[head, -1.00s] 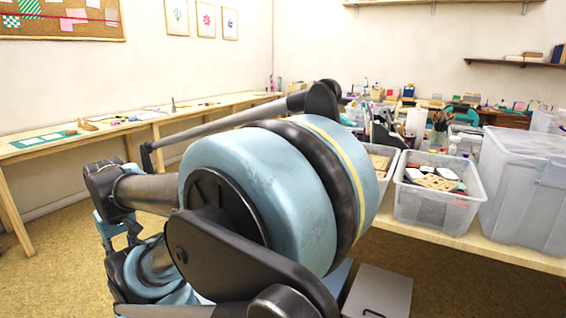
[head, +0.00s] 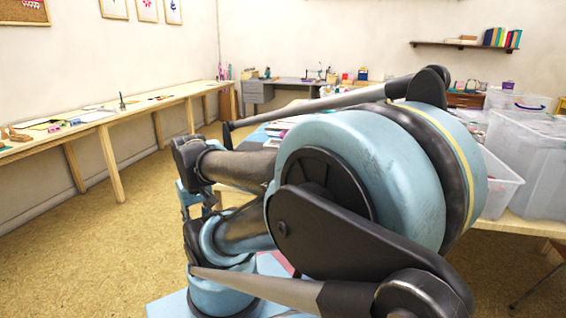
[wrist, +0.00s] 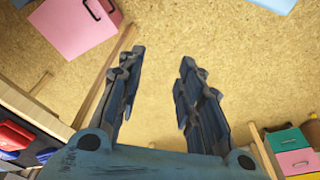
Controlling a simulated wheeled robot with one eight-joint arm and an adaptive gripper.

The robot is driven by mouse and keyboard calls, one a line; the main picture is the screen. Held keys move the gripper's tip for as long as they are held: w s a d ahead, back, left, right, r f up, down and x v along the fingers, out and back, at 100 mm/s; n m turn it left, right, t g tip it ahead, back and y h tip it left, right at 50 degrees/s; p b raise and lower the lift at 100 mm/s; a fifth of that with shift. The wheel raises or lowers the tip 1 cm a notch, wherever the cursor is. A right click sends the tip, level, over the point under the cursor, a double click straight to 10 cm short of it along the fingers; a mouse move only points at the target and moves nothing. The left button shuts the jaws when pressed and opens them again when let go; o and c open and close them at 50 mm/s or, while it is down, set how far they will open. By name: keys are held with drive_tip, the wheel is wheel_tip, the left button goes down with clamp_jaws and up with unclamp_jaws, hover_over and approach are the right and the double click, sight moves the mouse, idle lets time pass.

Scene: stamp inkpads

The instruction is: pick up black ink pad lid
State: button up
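My gripper (wrist: 163,56) shows in the wrist view with its two dark fingers spread apart. It is open and empty, with only bare floor visible between the fingers. I cannot make out a black ink pad lid in either current view. In the head view my large blue arm joint covers the middle and hides much of the table behind it. My fingertips cannot be made out there.
Clear plastic bins (head: 497,185) stand on a wooden table at the right. A long wooden table (head: 75,128) runs along the left wall, and a grey desk (head: 285,91) stands at the back. Open floor (head: 100,240) lies at left. The wrist view shows a pink box (wrist: 78,28) nearby.

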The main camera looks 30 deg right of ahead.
drive_tip(key=shift+w+a, duration=0.15)
drive_tip(key=shift+a, duration=0.05)
drive_tip(key=shift+o, duration=1)
drive_tip(key=o, duration=0.6)
drive_tip(key=shift+s+d+r, duration=0.15)
drive_tip(key=shift+s+r, duration=0.05)
drive_tip(key=shift+r, duration=0.65)
drive_tip(key=w+d+r+m+g, duration=0.1)
drive_tip(key=w+d+r+m, duration=0.4)
drive_tip(key=w+d+r, duration=1.05)
drive_tip(key=w+d+r+m, duration=0.25)
drive_tip(key=w+d, duration=0.25)
drive_tip(key=d, duration=0.7)
drive_tip(key=w+d+m+g, duration=0.1)
drive_tip(key=w+d+m, duration=0.15)
drive_tip(key=d, duration=1.05)
wheel_tip(320, 180, down, 12)
drive_tip(key=shift+s+r, duration=0.1)
drive_tip(key=shift+s, duration=0.05)
drive_tip(key=shift+f, duration=2.6)
